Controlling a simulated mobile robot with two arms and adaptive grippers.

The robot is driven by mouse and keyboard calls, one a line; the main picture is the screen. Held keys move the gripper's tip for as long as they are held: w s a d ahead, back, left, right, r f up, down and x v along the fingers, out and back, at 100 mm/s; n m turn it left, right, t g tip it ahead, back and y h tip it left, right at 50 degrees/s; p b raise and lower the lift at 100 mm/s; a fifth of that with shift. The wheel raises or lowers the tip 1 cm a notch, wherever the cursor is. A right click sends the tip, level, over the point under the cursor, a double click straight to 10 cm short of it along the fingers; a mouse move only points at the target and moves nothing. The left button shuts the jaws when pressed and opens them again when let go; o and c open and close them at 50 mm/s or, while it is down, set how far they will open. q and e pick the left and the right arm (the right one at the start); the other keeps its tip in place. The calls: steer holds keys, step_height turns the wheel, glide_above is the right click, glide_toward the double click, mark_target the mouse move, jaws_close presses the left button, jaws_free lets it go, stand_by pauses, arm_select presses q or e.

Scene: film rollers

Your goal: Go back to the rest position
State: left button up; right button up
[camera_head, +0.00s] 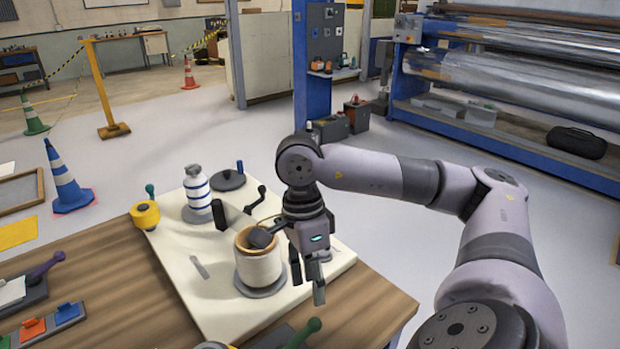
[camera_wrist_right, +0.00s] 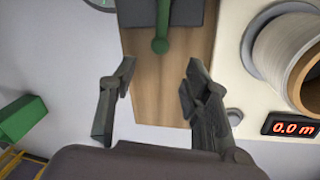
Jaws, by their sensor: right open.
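My right gripper (camera_head: 308,275) hangs over the near right part of the white board on the wooden table, just right of a pale film roll (camera_head: 259,266). In the right wrist view its two fingers (camera_wrist_right: 155,95) stand apart with nothing between them. The wooden table edge shows below them, and the roll (camera_wrist_right: 287,45) is at the upper right. My right arm reaches in from the lower right in the head view. My left gripper is not in either view.
The white board (camera_head: 215,300) holds a white bottle with blue bands (camera_head: 197,188) and a dark disc (camera_head: 228,180). A yellow spool (camera_head: 145,215) sits at the left. A green-handled tool (camera_head: 305,333) is at the front. A large roller machine (camera_head: 500,60) stands behind right. Grey floor is open between.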

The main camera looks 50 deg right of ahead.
steer(key=shift+r, duration=0.6)
steer(key=shift+w, duration=0.1)
